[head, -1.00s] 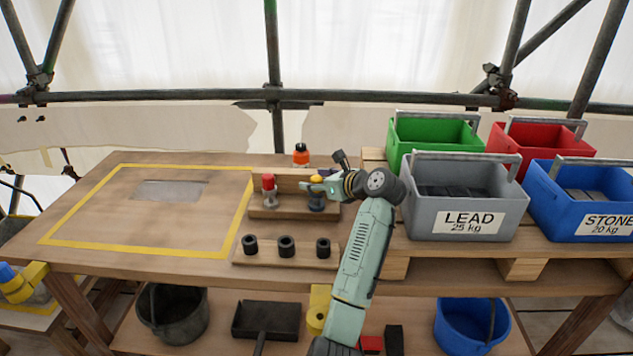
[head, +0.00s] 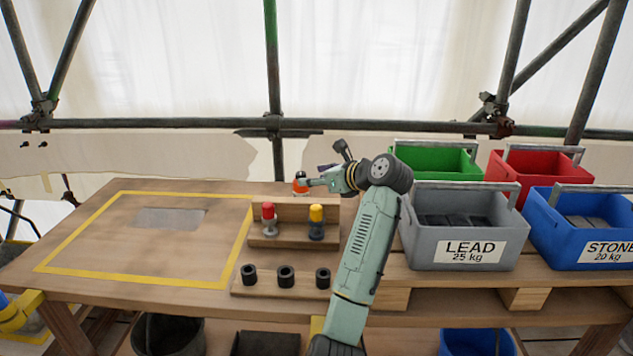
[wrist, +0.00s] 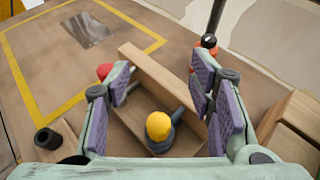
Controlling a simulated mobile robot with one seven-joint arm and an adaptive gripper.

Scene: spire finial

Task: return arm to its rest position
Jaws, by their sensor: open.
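My gripper (head: 318,178) is raised above the back of a small wooden rack on the workbench (head: 110,262). In the wrist view my gripper (wrist: 163,100) is open, its purple finger pads wide apart and nothing between them at their height. A yellow-topped tool (head: 316,222) stands upright in the rack, and in the wrist view it (wrist: 159,127) shows below and between the fingers, apart from them. A red-topped tool (head: 268,219) stands to its left; in the wrist view it (wrist: 104,72) is partly hidden by the left finger.
Several dark cylinders (head: 286,275) sit on a board in front of the rack. A grey LEAD crate (head: 465,256) and other crates stand at the right. The yellow-outlined area (head: 130,245) is largely clear.

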